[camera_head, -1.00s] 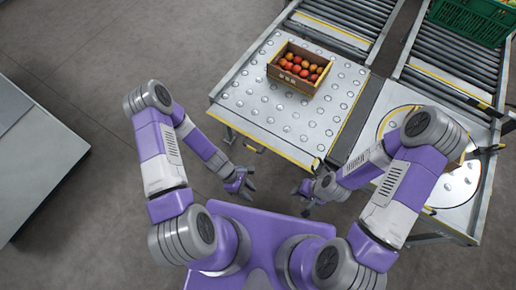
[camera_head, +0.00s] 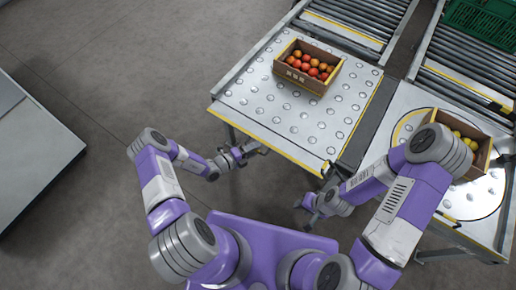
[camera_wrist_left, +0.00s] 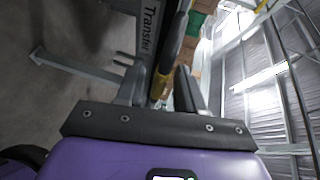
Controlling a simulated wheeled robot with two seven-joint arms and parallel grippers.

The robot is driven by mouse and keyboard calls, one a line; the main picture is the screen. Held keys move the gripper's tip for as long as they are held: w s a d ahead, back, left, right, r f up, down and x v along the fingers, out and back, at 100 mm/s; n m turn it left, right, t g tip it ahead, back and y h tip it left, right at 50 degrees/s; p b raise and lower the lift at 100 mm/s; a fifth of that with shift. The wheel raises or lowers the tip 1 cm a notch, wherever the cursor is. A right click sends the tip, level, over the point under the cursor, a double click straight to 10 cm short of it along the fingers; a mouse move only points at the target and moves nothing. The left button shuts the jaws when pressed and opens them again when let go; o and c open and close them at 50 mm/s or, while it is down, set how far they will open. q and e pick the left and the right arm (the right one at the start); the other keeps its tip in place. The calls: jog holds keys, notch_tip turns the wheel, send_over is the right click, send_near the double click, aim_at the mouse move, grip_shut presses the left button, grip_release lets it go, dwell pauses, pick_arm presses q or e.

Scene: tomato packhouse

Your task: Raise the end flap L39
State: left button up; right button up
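The ball-topped transfer table (camera_head: 262,112) has a yellow-edged front side in the head view. No label L39 is readable, and I cannot clearly pick out the end flap. My left gripper (camera_head: 262,149) is at the table's front edge, where it hides part of that edge. In the left wrist view its two fingers (camera_wrist_left: 158,88) are apart, with a yellow and dark bar-like part (camera_wrist_left: 161,80) between or just beyond them. Contact cannot be told. My right gripper (camera_head: 304,209) is below the table's front right corner, apparently open and empty.
A cardboard box of tomatoes (camera_head: 296,80) stands on the ball table. Another box with yellow fruit (camera_head: 483,154) sits on the round turntable (camera_head: 449,209) at right. Roller conveyors (camera_head: 345,30) and a green crate (camera_head: 482,20) lie behind. Open floor (camera_head: 110,85) is on the left.

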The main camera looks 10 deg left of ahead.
pick_arm(q)
jog(key=shift+x, duration=1.05)
jog(key=shift+c, duration=0.3)
